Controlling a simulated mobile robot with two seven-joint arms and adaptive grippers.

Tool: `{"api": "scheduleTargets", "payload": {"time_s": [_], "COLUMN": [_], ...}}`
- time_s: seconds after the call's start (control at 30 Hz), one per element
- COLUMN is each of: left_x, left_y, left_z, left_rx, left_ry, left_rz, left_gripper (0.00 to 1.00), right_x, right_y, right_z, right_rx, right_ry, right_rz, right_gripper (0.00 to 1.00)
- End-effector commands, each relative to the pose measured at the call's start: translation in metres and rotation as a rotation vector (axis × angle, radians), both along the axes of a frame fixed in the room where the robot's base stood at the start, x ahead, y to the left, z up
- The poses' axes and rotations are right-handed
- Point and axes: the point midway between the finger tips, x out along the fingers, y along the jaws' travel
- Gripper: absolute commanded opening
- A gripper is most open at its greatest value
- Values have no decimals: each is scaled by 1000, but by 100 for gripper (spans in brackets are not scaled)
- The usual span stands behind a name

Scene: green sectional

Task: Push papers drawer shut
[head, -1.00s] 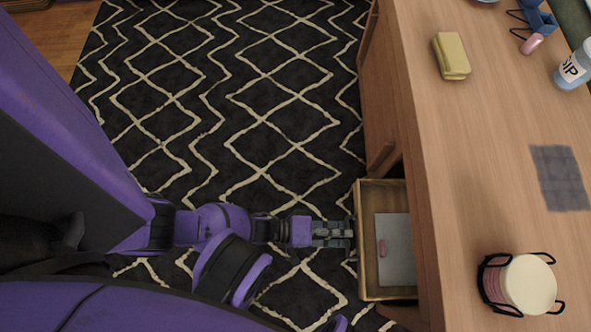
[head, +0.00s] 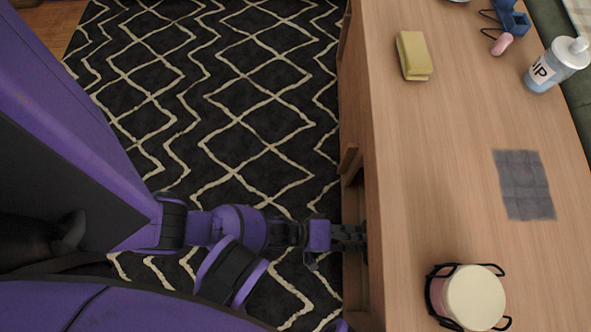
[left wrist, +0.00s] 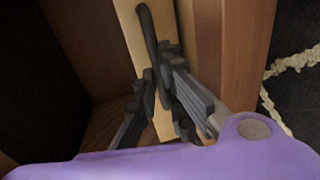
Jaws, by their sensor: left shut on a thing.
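The papers drawer (left wrist: 130,32) shows in the left wrist view as a pale wood front with a dark bar handle (left wrist: 147,28). My left gripper (left wrist: 160,85) is shut on the handle, with fingers on both sides of it. In the head view my left gripper (head: 352,237) reaches in from the left to the desk's side, and its tips are partly under the desk's edge. The drawer's inside and its papers are hidden under the desktop there, so I cannot tell whether it is fully shut. My right gripper is not in view.
The wooden desk (head: 420,180) fills the right side. On it are a yellow sponge-like block (head: 413,56), a bottle (head: 556,66), a grey cloth (head: 523,185) and a round pale stack in a black holder (head: 474,298). The patterned rug (head: 240,90) is clear.

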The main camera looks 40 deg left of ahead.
Motion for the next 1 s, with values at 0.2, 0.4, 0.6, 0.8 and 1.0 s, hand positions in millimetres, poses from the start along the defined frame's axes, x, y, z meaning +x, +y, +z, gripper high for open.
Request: {"api": "scheduleTargets", "payload": {"time_s": [0.2,0.4,0.6,0.8,1.0], "left_x": [9,11,11,9,6], "left_y": [-8,-9,-10,-9,-7], "left_z": [4,4,5,3,2], "left_rx": [-7,-8,-8,-4,-1], "left_ry": [-7,-8,-9,-6,-4], "left_rz": [1,1,-1,-2,-3], "left_gripper": [0,0,18,26,26], "right_x": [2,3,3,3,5], "right_y": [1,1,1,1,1], "right_z": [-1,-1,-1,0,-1], "right_rx": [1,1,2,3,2], "right_ry": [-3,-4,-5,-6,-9], "right_rz": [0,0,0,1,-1], "right_gripper": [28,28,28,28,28]}}
